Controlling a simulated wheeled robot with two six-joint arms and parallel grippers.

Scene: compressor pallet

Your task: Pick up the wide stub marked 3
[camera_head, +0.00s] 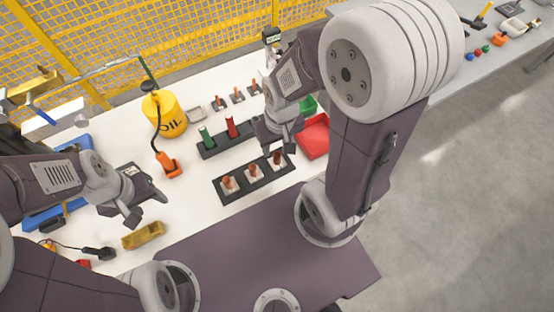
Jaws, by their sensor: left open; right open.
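Farther back stand several smaller copper-coloured stubs (237,94) on dark bases. The markings are too small to read, so I cannot tell which is the wide stub marked 3. My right gripper (279,144) is open and empty, just above the right end of the tray, partly hiding what lies behind it. My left gripper (147,205) is open and empty over the table's left part.
A dark rack (216,141) holds a green and a red cylinder behind the tray. A yellow oil can (166,118), an orange tool (168,164), a red bin (314,138) and a brass block (143,235) stand around. A yellow mesh fence (120,40) closes the back.

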